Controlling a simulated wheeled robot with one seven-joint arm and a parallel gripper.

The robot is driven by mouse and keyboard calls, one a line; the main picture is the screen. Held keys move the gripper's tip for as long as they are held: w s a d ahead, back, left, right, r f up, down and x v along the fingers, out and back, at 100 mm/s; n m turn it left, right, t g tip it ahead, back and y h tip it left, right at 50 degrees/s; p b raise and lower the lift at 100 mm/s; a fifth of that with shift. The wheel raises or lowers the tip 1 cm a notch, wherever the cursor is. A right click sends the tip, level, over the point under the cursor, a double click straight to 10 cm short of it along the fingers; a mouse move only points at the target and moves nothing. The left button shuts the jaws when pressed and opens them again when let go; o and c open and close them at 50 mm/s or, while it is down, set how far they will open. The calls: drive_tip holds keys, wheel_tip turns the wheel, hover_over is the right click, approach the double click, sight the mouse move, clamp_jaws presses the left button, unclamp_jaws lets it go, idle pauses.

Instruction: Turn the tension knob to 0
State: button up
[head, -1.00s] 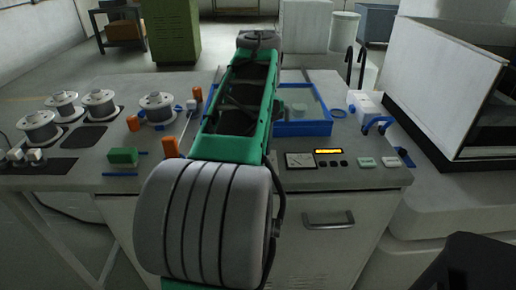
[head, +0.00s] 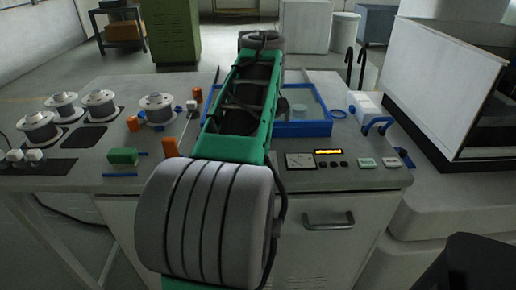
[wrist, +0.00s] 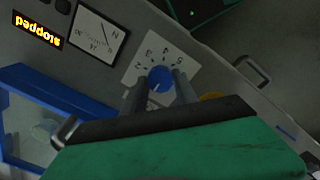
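The blue tension knob (wrist: 160,78) shows in the wrist view on a white dial plate (wrist: 139,66). The figures 2, 3, 4 and 5 are readable; the lower part of the dial is hidden. A pale mark on the knob points to the lower left in the picture, towards that hidden part. My gripper (wrist: 161,83) has one dark finger on each side of the knob, with the tips close to its edges. I cannot tell whether they press on it. In the head view my arm hides the knob and gripper.
A meter (head: 300,161), a lit display (head: 328,152) and buttons (head: 366,162) are on the bench panel. The display reads "stopped" in the wrist view. A blue-framed tank (head: 303,129) lies behind the panel. Wire spools (head: 157,108) and a green block (head: 123,156) stand to the left.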

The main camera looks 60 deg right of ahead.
drive_tip(key=o, duration=0.4)
drive_tip(key=shift+o, duration=0.2)
drive_tip(key=shift+r, duration=0.1)
wheel_tip(320, 180, up, 8)
drive_tip(key=p, duration=0.7)
drive_tip(key=shift+f, duration=0.2)
